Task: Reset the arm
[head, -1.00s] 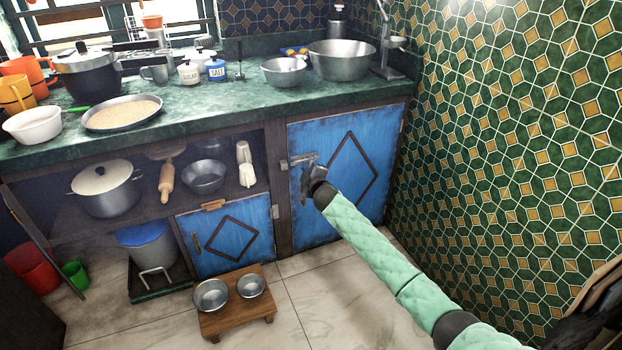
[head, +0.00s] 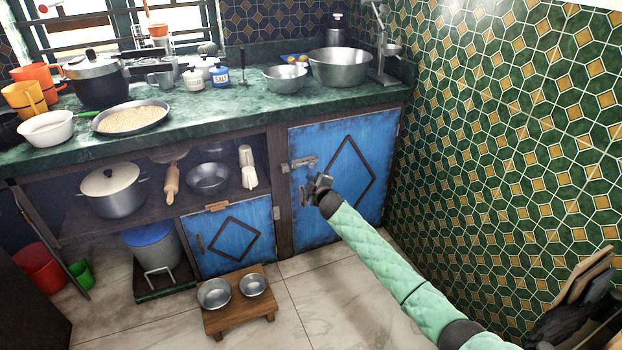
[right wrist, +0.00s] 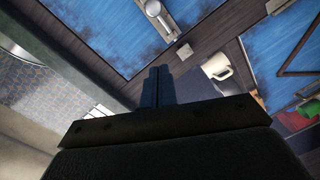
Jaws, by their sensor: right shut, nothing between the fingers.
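My right gripper (head: 318,184) is shut and empty in front of the tall blue cabinet door (head: 345,180), just below its metal latch (head: 304,163) in the head view. The right arm reaches in from the lower right. In the right wrist view, the shut fingers (right wrist: 158,86) stand together at the middle, with a gap in the picture between them and the latch (right wrist: 160,17). The tall door looks shut. My left gripper and arm are not in view.
The green counter (head: 210,120) above holds bowls, a pan, pots and jars. The green tiled wall (head: 500,150) is close on the right. A wooden stand (head: 238,318) with two metal bowls is on the floor. Open shelves at left hold a pot (head: 112,192) and a rolling pin (head: 172,182).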

